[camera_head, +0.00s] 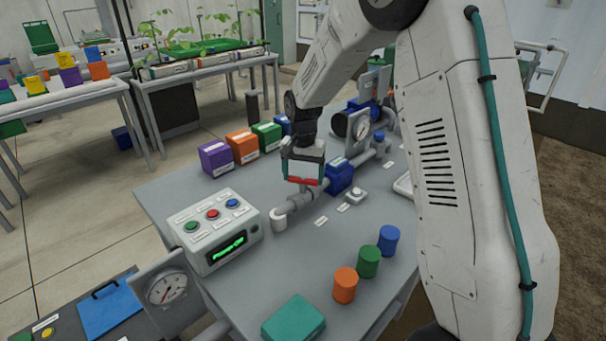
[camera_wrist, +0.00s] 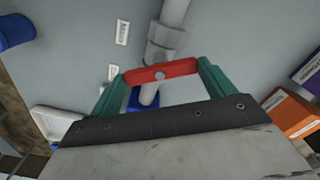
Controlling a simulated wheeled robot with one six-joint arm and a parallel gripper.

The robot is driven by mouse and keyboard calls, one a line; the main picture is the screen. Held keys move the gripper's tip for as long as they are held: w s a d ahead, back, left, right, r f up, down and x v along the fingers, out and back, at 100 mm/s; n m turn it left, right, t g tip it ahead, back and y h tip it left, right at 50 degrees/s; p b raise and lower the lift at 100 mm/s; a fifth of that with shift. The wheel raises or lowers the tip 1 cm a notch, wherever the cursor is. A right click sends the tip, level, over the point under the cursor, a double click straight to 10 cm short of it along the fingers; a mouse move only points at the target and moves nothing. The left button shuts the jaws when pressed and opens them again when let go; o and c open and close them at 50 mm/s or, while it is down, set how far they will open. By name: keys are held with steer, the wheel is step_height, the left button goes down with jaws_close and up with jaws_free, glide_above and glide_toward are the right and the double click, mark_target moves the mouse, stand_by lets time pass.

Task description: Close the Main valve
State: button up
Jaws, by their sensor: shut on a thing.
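The red valve handle (camera_head: 304,182) sits over the grey pipe (camera_head: 296,204) on the grey skid table. In the wrist view the red handle (camera_wrist: 172,70) spans between the green fingertips of my gripper (camera_wrist: 160,73) and lies crosswise over the pipe (camera_wrist: 171,25). My gripper (camera_head: 303,178) reaches down from above and is shut on the handle. A label reading "Main" (camera_wrist: 122,32) lies beside the pipe. The valve body under the handle is mostly hidden.
A control box (camera_head: 213,230) with coloured buttons and a lit green display stands left of the pipe. Purple (camera_head: 216,157), orange (camera_head: 243,146) and green boxes stand behind. Orange (camera_head: 345,284), green and blue cylinders stand in front.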

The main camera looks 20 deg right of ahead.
mark_target(303, 179)
steer(key=m, duration=0.6)
stand_by(0.7)
steer(key=o, duration=0.9)
step_height(303, 179, up, 8)
steer(key=shift+f, duration=0.1)
